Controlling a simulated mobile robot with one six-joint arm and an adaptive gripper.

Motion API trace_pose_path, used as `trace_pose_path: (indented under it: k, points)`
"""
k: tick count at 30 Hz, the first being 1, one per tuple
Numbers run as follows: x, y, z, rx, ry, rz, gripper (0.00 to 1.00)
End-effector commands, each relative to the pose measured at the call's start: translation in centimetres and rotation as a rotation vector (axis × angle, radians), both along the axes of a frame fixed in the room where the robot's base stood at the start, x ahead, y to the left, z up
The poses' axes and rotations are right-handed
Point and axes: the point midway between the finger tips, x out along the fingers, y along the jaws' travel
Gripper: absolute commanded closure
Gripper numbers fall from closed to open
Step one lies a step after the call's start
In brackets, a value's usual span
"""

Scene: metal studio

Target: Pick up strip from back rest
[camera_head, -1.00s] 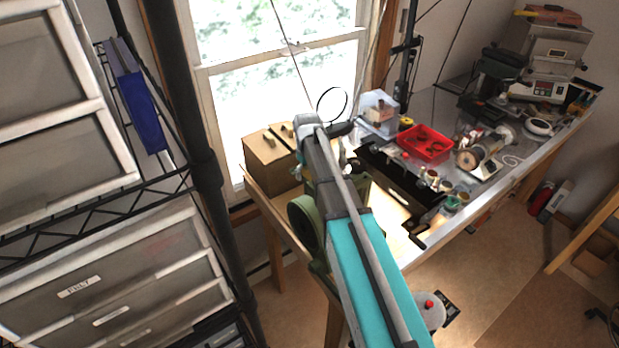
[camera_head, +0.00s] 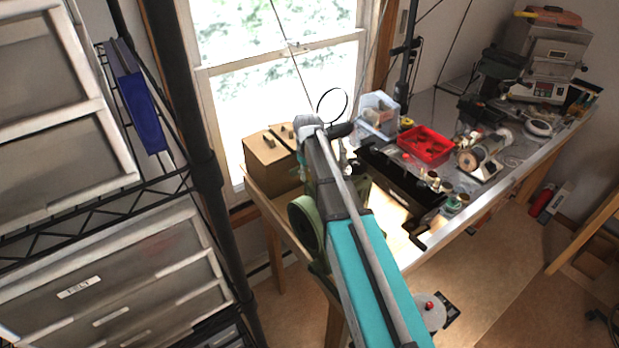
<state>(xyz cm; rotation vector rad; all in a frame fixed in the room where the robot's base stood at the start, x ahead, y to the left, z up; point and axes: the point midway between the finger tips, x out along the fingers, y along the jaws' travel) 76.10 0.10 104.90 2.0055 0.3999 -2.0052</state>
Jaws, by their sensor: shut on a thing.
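My arm, teal and grey, rises from the bottom middle to a grey joint over the workbench. My gripper does not show; the arm hides whatever lies behind it. I cannot make out the strip or what it is held by. A long black piece (camera_head: 398,190) lies along the near side of the bench, right of my arm. I cannot tell whether it is the back rest.
A shelving rack with drawers (camera_head: 110,285) stands left. Floor is open at lower right.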

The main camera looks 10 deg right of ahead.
Motion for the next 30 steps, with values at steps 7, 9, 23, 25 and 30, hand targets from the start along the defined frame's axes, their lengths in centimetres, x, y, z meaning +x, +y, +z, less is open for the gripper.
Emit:
trace_pose_path:
  k: [7,9,23,25,30]
  points:
    - [0.0,0.0,0.1,0.0,0.0,0.0,1.0]
    - [0.0,0.0,0.3,0.0,0.0,0.0,1.0]
    - [0.0,0.0,3.3,0.0,0.0,0.0,1.0]
    - [0.0,0.0,4.1,0.0,0.0,0.0,1.0]
    - [0.0,0.0,6.1,0.0,0.0,0.0,1.0]
